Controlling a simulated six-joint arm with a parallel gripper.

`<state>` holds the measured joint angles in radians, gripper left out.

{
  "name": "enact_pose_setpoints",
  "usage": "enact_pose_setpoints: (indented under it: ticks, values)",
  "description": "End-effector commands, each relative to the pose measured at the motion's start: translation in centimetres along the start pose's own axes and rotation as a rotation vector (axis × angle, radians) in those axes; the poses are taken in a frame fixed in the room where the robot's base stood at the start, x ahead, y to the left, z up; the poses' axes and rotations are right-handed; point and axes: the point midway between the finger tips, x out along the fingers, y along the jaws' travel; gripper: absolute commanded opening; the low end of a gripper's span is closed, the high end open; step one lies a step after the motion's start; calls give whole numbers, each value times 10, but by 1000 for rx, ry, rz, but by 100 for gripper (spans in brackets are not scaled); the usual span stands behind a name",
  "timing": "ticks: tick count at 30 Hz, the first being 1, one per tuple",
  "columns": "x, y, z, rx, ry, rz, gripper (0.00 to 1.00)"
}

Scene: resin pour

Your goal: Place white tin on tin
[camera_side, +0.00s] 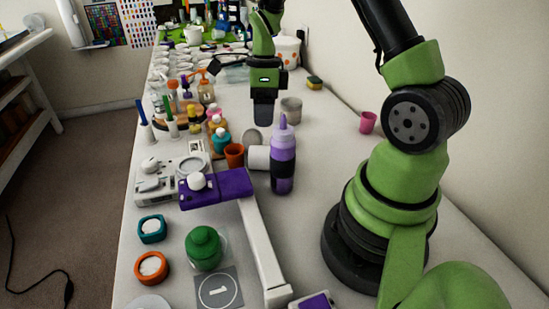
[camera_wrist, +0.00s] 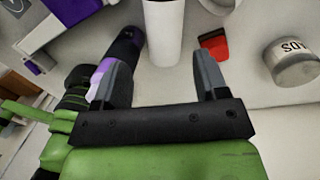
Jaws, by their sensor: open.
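My gripper (camera_side: 265,112) hangs above the table behind the purple bottle. In the wrist view my gripper (camera_wrist: 163,65) has its two fingers spread apart with nothing held. A white cylinder, which looks like the white tin (camera_wrist: 163,28), shows just beyond the gap between the fingers; its far end is cut off by the frame. In the side view a white tin (camera_side: 258,158) is partly hidden by the bottle. A grey-white tin (camera_side: 291,108) stands right of my gripper. A grey tin with dark lettering (camera_wrist: 294,65) is at the right of the wrist view.
The purple bottle (camera_side: 283,158) stands close in front of my gripper; it also shows beside the left finger (camera_wrist: 122,48). An orange cup (camera_side: 234,155) is left of the white tin. A pink cup (camera_side: 368,122) is near the wall. Several bottles and cups crowd the table's left side.

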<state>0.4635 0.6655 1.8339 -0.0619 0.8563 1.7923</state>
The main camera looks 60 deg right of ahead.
Motion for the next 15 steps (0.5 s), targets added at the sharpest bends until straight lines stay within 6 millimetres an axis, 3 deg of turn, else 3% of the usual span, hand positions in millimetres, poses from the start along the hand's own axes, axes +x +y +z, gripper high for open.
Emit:
enact_pose_setpoints:
  ticks: [5, 15]
  values:
    - [24, -9, -8, 135, 24, 34, 67]
    - [67, -7, -9, 144, 26, 36, 67]
